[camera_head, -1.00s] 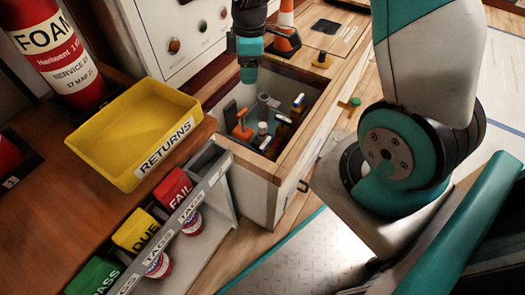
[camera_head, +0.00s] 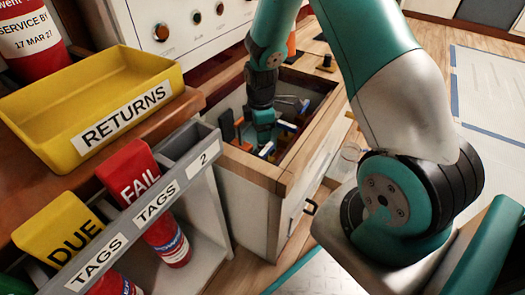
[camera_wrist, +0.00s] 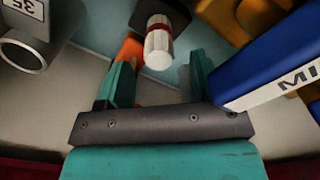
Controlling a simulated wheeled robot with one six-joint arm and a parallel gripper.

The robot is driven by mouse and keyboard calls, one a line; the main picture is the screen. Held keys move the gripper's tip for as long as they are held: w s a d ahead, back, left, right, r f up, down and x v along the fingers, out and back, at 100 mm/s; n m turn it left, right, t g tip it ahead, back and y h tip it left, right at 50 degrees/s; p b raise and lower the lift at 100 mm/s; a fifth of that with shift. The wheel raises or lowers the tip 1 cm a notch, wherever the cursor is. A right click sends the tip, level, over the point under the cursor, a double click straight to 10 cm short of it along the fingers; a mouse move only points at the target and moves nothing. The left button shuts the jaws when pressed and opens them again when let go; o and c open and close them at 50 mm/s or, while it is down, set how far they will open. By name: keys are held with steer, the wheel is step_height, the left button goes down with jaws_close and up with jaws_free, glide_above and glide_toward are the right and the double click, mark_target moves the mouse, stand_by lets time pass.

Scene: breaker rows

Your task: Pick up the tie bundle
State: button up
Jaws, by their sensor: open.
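A white rounded bundle with a red band (camera_wrist: 158,47), which looks like the tie bundle, shows in the wrist view, its near end between or just beyond my fingertips. A dark piece lies behind its far end. My gripper (camera_wrist: 160,72) is open, with one teal finger on each side and no visible grip on the bundle. In the head view my gripper (camera_head: 265,137) reaches down into the open drawer (camera_head: 262,178). I cannot pick out the bundle there, as my arm covers part of the drawer's contents.
In the wrist view a blue box (camera_wrist: 275,62) crowds the right finger. A grey tube marked 35 (camera_wrist: 27,50) lies left, and an orange piece (camera_wrist: 128,52) sits behind the left finger. The yellow returns tray (camera_head: 60,98) and tag rack (camera_head: 150,200) stand left of the drawer.

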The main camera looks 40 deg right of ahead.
step_height(320, 180, down, 6)
steer(key=b, duration=0.5)
steer(key=shift+d, duration=0.1)
steer(key=shift+r, duration=0.2)
steer(key=shift+c, duration=0.2)
steer(key=c, duration=0.9)
